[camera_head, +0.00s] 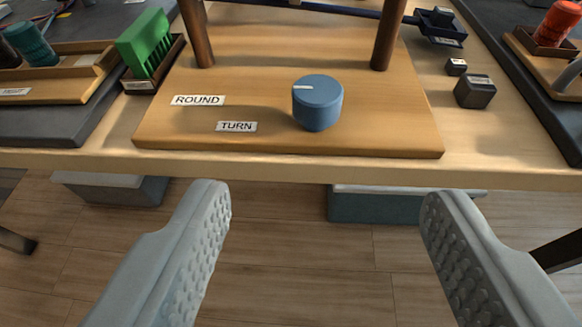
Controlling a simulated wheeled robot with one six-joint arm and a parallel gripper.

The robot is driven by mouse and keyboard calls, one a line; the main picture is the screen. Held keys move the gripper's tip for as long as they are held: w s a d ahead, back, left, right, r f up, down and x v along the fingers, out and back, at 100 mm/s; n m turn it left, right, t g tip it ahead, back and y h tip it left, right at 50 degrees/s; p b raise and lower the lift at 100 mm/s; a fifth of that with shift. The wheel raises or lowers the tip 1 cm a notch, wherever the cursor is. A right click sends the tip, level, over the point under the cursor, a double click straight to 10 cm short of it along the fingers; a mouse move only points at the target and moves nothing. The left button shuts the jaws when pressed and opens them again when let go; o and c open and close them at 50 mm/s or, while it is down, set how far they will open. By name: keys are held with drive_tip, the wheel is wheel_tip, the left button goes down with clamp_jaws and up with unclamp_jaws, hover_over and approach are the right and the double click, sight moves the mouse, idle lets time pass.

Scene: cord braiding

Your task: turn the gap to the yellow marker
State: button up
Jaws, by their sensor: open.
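A blue round knob (317,107) stands on the wooden board (380,130) near its front edge. A short white mark (303,87) lies on the knob's top and points to the left. A label reading TURN (236,126) is on the board to the left of the knob, and a label reading ROUND (198,100) is farther left. No yellow marker and no gap can be made out here. My gripper (325,195) is open and empty, in front of the table edge, with its fingers wide apart and the knob beyond them.
Two dark brown posts (389,35) rise from the board behind the knob. A green comb-like piece (145,42) stands in a holder at left. Dark small blocks (475,92) sit at right. A red cylinder (558,22) is at far right. The table's front edge (300,172) is clear.

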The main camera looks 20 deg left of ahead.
sight(318, 93)
drive_tip(key=x, duration=1.7)
drive_tip(key=shift+w+f, duration=0.15)
drive_tip(key=shift+f, duration=0.2)
drive_tip(key=c, duration=1)
